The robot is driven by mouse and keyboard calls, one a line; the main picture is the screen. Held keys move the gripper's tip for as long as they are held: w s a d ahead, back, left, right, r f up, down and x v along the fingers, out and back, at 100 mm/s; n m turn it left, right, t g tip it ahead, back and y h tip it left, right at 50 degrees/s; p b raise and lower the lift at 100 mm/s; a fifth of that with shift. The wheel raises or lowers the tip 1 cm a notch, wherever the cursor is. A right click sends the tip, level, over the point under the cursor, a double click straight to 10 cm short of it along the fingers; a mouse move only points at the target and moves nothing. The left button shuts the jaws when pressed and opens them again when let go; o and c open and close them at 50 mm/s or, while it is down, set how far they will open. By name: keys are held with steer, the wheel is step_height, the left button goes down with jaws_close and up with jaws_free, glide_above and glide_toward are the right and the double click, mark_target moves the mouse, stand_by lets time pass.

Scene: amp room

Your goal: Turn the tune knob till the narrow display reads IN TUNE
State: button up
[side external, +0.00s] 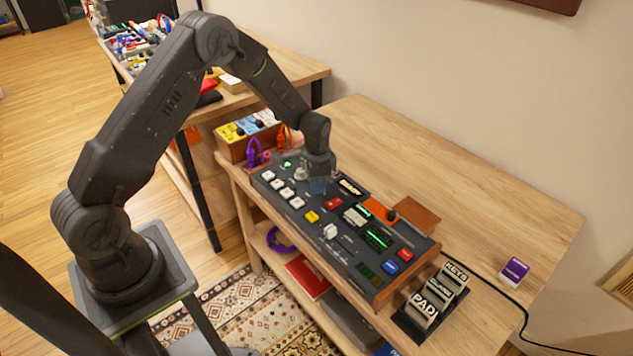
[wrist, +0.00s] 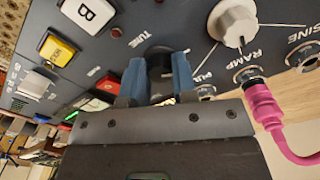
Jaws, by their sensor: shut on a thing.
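The dark tune knob (wrist: 158,66) sits beside the printed TUNE label on the grey console panel. My gripper (wrist: 160,80) has its two blue fingers on either side of this knob, shut on it. In the side view my gripper (side external: 317,186) points down onto the upper part of the console (side external: 335,262) and hides the knob.
In the wrist view, a white knob (wrist: 233,22) and a pink cable plug (wrist: 262,100) are close on the right; a yellow button (wrist: 56,48) is on the left. Labelled blocks (side external: 422,309) stand right of the console. The table behind (side external: 480,190) is mostly clear.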

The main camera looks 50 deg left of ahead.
stand_by(0.4)
steer(key=o, duration=0.9)
steer(key=shift+o, duration=0.2)
steer(key=shift+r, duration=0.1)
step_height(320, 180, up, 14)
steer(key=s+d+r+n+t, duration=0.1)
steer(key=s+d+r, duration=0.2)
steer(key=s+r, duration=0.35)
steer(key=s+d+r+n+t, duration=0.1)
steer(key=s+d+r, duration=0.1)
steer(key=s, duration=0.4)
steer(key=s+d+r+n+t, duration=0.2)
steer(key=s+r, duration=0.2)
steer(key=s, duration=0.3)
steer(key=s+d+r+n+t, duration=0.1)
steer(key=s+d+r, duration=0.2)
steer(key=s, duration=0.4)
steer(key=shift+r+t, duration=0.3)
steer(key=shift+r, duration=0.05)
